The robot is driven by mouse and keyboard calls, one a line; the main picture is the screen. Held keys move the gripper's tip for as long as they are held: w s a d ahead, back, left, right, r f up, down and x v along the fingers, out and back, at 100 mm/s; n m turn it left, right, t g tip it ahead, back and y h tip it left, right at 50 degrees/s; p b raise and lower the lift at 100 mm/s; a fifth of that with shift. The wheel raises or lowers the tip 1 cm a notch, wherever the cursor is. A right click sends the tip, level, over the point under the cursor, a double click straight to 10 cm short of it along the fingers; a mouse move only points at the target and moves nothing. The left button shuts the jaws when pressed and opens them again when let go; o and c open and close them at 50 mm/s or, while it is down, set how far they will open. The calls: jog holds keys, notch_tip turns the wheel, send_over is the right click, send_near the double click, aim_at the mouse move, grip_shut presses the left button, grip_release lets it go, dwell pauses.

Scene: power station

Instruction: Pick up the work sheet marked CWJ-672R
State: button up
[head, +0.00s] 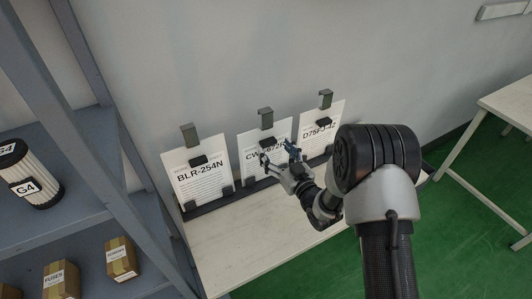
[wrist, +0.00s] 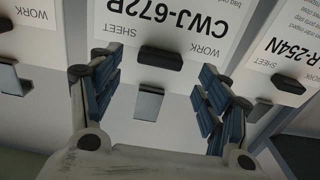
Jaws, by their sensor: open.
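The white work sheet marked CWJ-672R (head: 249,139) stands upright in the middle of three sheets against the wall, partly hidden behind my gripper. It also shows upside down in the wrist view (wrist: 178,22), with a black clip (wrist: 161,58) at its top edge and a grey hook tab (wrist: 148,103) beyond it. My gripper (head: 279,160) is open and empty in front of this sheet. In the wrist view its blue-padded fingers (wrist: 156,75) stand apart on either side of the clip. I cannot tell how far the fingertips are from the sheet.
Sheet BLR-254N (head: 201,180) stands to the left and sheet D75FJ-42 (head: 321,129) to the right, each with a hook tab above. They share a dark rail on a pale table (head: 240,240). A grey shelf (head: 85,150) with a filter and boxes is at left.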

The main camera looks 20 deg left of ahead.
aim_at(270, 144)
jog(key=b+x, duration=0.1)
jog(key=x, duration=0.3)
jog(key=shift+w, duration=0.1)
jog(key=shift+c, duration=0.4)
grip_shut()
dwell(0.4)
